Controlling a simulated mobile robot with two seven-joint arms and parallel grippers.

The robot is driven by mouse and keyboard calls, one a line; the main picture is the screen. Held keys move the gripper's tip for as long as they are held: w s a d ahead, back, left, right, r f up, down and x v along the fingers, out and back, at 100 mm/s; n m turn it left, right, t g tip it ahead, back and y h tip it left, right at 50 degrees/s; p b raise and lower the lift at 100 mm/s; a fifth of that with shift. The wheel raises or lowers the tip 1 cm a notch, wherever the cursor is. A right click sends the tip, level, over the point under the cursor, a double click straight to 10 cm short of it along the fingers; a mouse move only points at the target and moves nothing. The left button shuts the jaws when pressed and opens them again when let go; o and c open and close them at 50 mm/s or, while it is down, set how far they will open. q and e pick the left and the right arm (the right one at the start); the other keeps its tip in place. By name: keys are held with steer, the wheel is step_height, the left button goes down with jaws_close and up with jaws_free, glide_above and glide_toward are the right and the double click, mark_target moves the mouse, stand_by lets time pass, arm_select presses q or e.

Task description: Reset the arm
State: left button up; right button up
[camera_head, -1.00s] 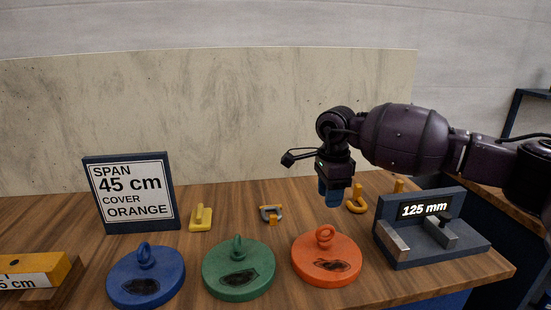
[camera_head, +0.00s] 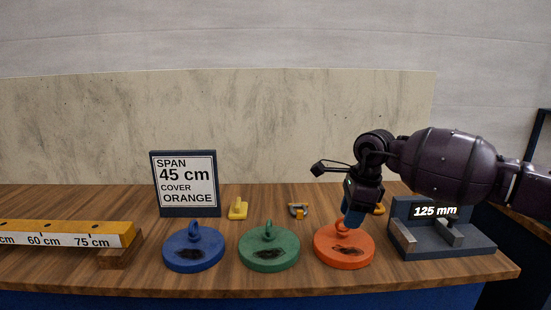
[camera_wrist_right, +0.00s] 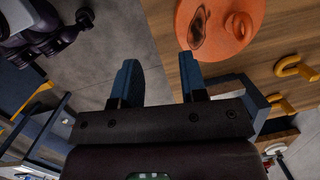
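My right gripper (camera_head: 353,216) hangs from the dark purple arm and overlaps the orange disc (camera_head: 330,248) near its ring in the head view. In the right wrist view the two blue fingers of this gripper (camera_wrist_right: 162,75) are spread apart with nothing between them. The orange disc also shows there, near the right finger's tip (camera_wrist_right: 225,30); I cannot tell whether they touch. My left gripper is in neither view.
A green disc (camera_head: 262,256) and a blue disc (camera_head: 180,256) stand left of the orange one.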

steer(key=s+a+r+m+t+y, duration=0.2)
steer(key=s+a+r+m+y, duration=0.1)
steer(key=a+r+m+y, duration=0.5)
steer(key=s+a+r+m+t+y, duration=0.25)
steer(key=a+m+y, duration=0.25)
steer(key=a+y, duration=0.55)
steer(key=s+d+f+m+t+h+p, duration=0.1)
steer(key=s+d+f+m+t+h, duration=0.2)
steer(key=d+f+m+t+h, duration=0.7)
steer(key=s+d+f+m+t+h, duration=0.15)
steer(key=d+f+m+h, duration=0.35)
steer(key=f+m, duration=1.05)
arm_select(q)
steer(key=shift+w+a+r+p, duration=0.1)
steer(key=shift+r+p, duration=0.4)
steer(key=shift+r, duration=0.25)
arm_select(e)
steer(key=s+d+f+m+g+h, duration=0.1)
steer(key=s+d+f+m, duration=0.3)
steer(key=s, duration=0.5)
steer(key=s+d+f+m+g+h, duration=0.2)
steer(key=s+d+f+m, duration=0.3)
steer(key=s, duration=0.5)
steer(key=s+d+f+m+g+h, duration=0.2)
steer(key=s+d+f+m+g, duration=0.1)
steer(key=s+f, duration=0.5)
steer(key=shift+s+d+f+m, duration=0.25)
steer(key=shift+s+d+m, duration=0.5)
steer(key=shift+s+d, duration=0.1)
